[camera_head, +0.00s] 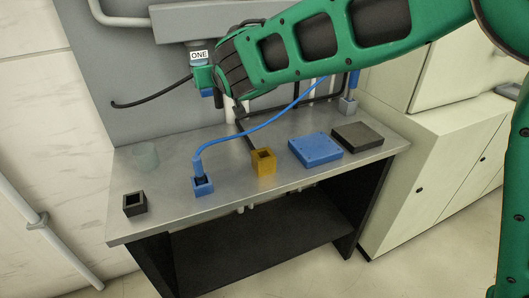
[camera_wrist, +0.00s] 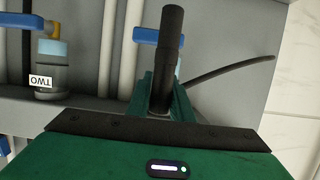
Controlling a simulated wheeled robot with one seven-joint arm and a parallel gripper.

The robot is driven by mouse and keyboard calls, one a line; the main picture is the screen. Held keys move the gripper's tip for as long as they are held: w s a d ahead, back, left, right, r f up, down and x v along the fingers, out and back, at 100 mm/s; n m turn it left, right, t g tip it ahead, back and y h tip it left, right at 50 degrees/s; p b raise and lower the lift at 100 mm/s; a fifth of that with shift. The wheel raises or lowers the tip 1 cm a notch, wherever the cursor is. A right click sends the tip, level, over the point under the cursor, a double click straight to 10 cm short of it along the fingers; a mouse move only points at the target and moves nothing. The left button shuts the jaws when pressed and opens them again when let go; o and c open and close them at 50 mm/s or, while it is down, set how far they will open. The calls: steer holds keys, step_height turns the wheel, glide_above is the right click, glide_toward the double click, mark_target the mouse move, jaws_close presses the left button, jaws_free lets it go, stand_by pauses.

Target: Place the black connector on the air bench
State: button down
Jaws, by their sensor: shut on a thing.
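My gripper (camera_head: 203,78) is at the wall behind the bench, beside the valve labelled ONE (camera_head: 198,56). In the wrist view its green fingers (camera_wrist: 162,95) are shut on the black connector (camera_wrist: 172,45), a dark cylinder pointing away from the gripper. A black hose (camera_wrist: 230,67) curves off to the right there; in the head view the hose (camera_head: 150,104) runs left from the gripper. The connector is mostly hidden by the gripper in the head view. The grey metal bench (camera_head: 220,150) stands below. An empty black square holder (camera_head: 134,204) sits at its left front corner.
A blue hose (camera_head: 245,132) arches over the bench into a blue holder (camera_head: 203,187). An orange holder (camera_head: 264,163), blue block (camera_head: 315,150), black block (camera_head: 357,137) and faint translucent cup (camera_head: 145,155) stand on the bench. Valve TWO (camera_wrist: 50,75) is left in the wrist view.

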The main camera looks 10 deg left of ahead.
step_height(320, 180, down, 18)
stand_by(0.8)
steer(key=shift+f, duration=0.15)
steer(key=c, duration=1.6)
jaws_free()
steer(key=shift+o, duration=0.2)
steer(key=shift+s+d+r, duration=0.15)
steer(key=shift+s+r, duration=0.05)
steer(key=shift+r, duration=0.05)
steer(key=v, duration=1.1)
steer(key=shift+s, duration=0.2)
steer(key=shift+d+r, duration=0.1)
